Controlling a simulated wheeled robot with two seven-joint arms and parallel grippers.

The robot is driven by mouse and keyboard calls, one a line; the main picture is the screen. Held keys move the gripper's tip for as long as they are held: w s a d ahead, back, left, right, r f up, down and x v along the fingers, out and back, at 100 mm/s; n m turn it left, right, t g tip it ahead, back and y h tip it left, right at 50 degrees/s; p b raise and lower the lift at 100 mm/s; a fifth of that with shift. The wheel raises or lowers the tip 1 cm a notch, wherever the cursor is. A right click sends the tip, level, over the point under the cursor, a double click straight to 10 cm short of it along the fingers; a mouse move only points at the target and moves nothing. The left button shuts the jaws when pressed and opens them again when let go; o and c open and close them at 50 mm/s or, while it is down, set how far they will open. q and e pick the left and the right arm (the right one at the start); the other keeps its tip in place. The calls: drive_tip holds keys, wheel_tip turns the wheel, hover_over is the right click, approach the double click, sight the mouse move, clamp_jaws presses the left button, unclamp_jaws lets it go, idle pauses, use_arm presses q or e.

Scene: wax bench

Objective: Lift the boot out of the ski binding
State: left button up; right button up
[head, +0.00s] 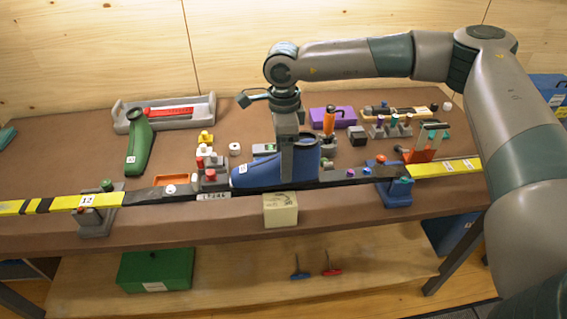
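A blue boot (262,174) stands upright on the dark middle of a long yellow and dark ski (142,195). Its toe points left, against a grey toe piece (212,178) with a red top. Its open shaft (308,155) rises at the right. The heel end is partly hidden, and I cannot tell how the binding holds it. My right gripper (288,172) points straight down at the boot, its grey finger overlapping the shaft's left side. I see only one finger clearly, so its opening and grip are unclear. My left gripper is not in view.
Vises hold the ski at left (97,212) and right (394,188). A beige block (280,210) sits at the front edge.

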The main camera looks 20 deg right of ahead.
sight(298, 154)
idle(0.3)
drive_tip(key=c, duration=1.3)
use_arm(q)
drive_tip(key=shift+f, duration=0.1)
use_arm(e)
drive_tip(key=shift+o, duration=0.2)
drive_tip(key=shift+r, duration=0.1)
